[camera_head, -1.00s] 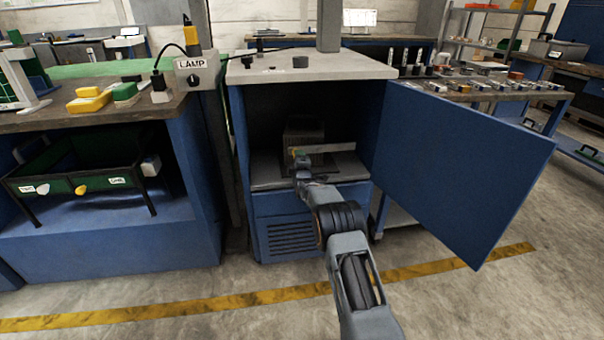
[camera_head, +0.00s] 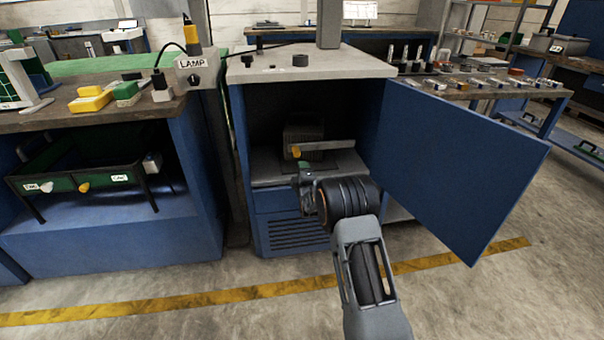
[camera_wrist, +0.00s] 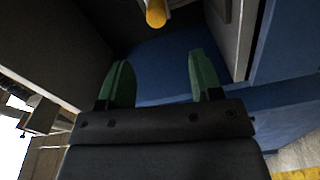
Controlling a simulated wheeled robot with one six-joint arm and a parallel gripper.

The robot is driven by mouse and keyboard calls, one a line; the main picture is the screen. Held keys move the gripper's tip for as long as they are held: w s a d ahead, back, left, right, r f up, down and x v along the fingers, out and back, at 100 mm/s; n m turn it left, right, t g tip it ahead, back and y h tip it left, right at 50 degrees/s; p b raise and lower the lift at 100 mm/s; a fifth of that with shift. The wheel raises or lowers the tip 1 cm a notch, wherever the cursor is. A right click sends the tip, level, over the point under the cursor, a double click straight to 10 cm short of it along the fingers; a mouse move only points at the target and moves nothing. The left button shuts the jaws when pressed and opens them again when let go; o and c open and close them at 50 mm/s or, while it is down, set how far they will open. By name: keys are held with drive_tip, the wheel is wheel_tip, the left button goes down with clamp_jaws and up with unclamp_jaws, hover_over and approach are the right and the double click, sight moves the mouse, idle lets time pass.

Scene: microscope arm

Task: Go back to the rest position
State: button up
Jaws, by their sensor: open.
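My gripper (camera_wrist: 158,85) is open and empty in the wrist view, with its two green fingers apart. In the head view, my gripper (camera_head: 304,170) is small and partly hidden by my own wrist, at the front of the open blue cabinet. A pale bar with a yellow-orange end (camera_head: 296,152) sits inside the cabinet in front of a grey ribbed block (camera_head: 304,132). A yellow-orange rounded end (camera_wrist: 156,14) also shows at the top of the wrist view, beyond and apart from the fingers.
The blue cabinet door (camera_head: 455,165) stands wide open on the right. A bench with a green-fronted drawer (camera_head: 85,180) is on the left, beside a post with a LAMP box (camera_head: 196,72). The floor with a yellow stripe (camera_head: 150,308) is clear in front.

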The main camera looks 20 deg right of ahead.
drive_tip(key=s+a+r+m+g+p, duration=0.1)
drive_tip(key=s+r+m+g+p, duration=0.1)
drive_tip(key=s+r+p, duration=0.45)
drive_tip(key=s+a+r+m+g+y+p, duration=0.15)
drive_tip(key=r+p, duration=0.25)
drive_tip(key=r, duration=0.6)
drive_tip(key=s+r+m+g+p, duration=0.2)
drive_tip(key=s+r+p, duration=0.25)
drive_tip(key=r, duration=0.35)
drive_tip(key=s+a+r+m+g+p, duration=0.1)
drive_tip(key=s+r+m+g+p, duration=0.2)
drive_tip(key=s, duration=0.7)
drive_tip(key=s+r+m+g+p, duration=0.3)
drive_tip(key=s+r+p, duration=0.5)
drive_tip(key=s, duration=0.3)
drive_tip(key=s+a+r+m+g+p, duration=0.1)
drive_tip(key=s+r+m+g+p, duration=0.2)
drive_tip(key=s, duration=0.7)
wheel_tip(320, 180, up, 3)
drive_tip(key=p, duration=0.3)
drive_tip(key=shift+s+a+f, duration=0.15)
drive_tip(key=shift+a+f, duration=0.05)
drive_tip(key=shift+a, duration=0.15)
